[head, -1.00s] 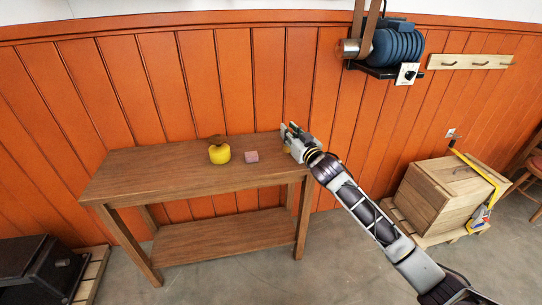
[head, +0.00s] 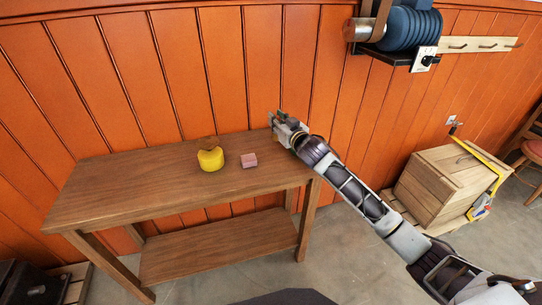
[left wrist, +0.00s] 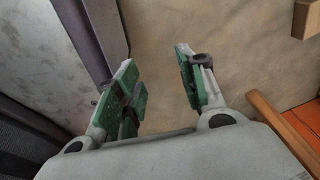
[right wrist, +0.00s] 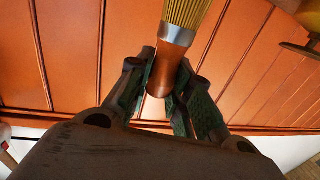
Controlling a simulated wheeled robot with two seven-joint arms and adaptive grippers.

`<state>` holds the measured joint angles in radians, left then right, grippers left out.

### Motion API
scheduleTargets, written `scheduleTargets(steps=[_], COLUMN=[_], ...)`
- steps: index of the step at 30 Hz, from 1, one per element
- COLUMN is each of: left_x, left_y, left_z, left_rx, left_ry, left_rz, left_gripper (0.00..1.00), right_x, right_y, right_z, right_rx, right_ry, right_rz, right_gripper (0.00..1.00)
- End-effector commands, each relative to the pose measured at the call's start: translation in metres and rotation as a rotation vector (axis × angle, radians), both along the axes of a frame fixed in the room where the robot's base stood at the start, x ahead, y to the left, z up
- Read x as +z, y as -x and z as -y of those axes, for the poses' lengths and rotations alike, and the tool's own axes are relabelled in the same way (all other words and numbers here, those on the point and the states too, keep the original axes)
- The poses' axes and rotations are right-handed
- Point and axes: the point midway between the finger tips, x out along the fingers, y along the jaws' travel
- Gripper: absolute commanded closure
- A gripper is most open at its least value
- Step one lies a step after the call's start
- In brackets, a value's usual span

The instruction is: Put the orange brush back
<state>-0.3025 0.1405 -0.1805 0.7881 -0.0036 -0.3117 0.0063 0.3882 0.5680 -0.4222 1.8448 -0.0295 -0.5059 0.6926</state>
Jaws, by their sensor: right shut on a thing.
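An orange brush (right wrist: 169,56) is between the fingers of my right gripper (right wrist: 166,96) in the right wrist view. Its orange-brown handle end is gripped; a silver band and yellow bristles extend beyond the fingers. In the head view my right gripper (head: 279,122) is above the right back corner of the wooden table (head: 130,193), near the orange wall; the brush is hard to make out there. My left gripper (left wrist: 160,88) is open and empty in the left wrist view, over bare floor. It is outside the head view.
A yellow rounded object (head: 211,160) with a brown top and a pink block (head: 249,160) stand on the table. A blue motor (head: 410,29) and a wooden peg rail (head: 479,45) are on the wall. A wooden crate (head: 440,184) stands at right. The table's left part is clear.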

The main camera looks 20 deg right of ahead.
Motion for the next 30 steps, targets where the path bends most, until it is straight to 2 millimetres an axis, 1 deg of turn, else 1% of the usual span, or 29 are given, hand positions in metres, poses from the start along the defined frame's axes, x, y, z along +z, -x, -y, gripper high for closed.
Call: scheduleTargets(steps=[16, 19, 23, 30], left_x=[-0.002, -0.002, -0.002, -0.002], left_y=[0.000, -0.001, -0.003, -0.012], left_z=[0.000, 0.000, 0.002, 0.006], left_rx=[0.000, 0.000, 0.001, 0.001], left_ry=[0.000, 0.000, 0.002, 0.006], left_rz=[0.000, 0.000, 0.002, 0.012], left_gripper=[0.60, 0.60, 0.60, 0.60], right_x=[-0.001, -0.004, -0.016, -0.044], right_y=[0.000, 0.000, 0.000, 0.000], right_z=[0.000, 0.000, 0.000, 0.000], right_rx=[-0.001, -0.001, -0.001, -0.001], right_ry=[0.001, 0.001, 0.001, 0.000], right_rz=[-0.003, -0.004, -0.005, -0.005], right_gripper=[1.00, 1.00, 1.00, 1.00])
